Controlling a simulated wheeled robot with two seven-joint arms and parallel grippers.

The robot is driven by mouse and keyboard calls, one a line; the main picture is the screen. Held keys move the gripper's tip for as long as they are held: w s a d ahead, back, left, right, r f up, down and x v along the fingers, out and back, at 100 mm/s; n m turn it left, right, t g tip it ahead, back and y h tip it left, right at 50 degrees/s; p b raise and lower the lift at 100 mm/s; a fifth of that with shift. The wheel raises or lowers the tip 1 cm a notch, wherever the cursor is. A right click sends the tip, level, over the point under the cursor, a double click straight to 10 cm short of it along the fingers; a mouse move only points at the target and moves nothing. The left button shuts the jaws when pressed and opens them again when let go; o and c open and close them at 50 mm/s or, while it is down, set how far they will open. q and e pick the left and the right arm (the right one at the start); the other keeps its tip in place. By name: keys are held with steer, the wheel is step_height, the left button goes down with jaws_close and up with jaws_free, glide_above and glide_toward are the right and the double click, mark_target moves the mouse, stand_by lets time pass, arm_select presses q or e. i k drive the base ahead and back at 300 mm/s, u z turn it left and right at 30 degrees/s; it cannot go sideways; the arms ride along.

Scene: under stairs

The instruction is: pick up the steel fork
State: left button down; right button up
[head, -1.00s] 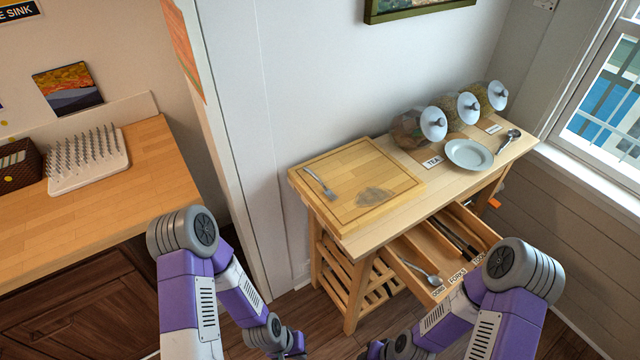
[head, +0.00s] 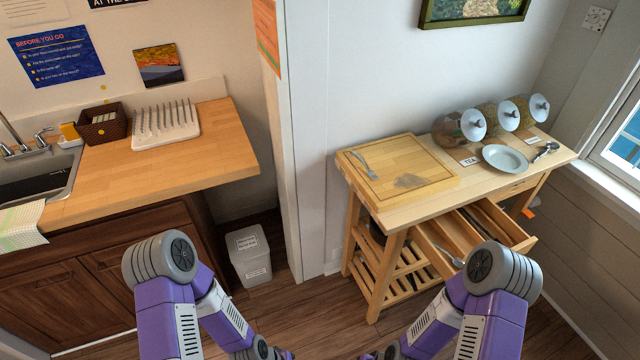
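The steel fork (head: 364,166) lies on the wooden cutting board (head: 420,160), near its left edge. The board sits on the left part of the wooden cart (head: 440,205). My left and right arms reach in at the bottom of the head view. Both arms are in front of the cart and apart from the fork. Their grippers are not visible, so what they hold cannot be seen.
The cart's drawer (head: 480,230) stands open with a spoon (head: 448,256) in it. A plate (head: 505,158), another spoon (head: 545,151) and several jars (head: 508,115) stand at the cart's right. A white bin (head: 249,255) stands left of the wall end. Floor shows between counter and cart.

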mark_target(369, 173)
steer(key=z, duration=0.1)
steer(key=k, duration=0.4)
steer(key=u, duration=1)
steer(key=i, duration=1.15)
steer(key=z, duration=0.6)
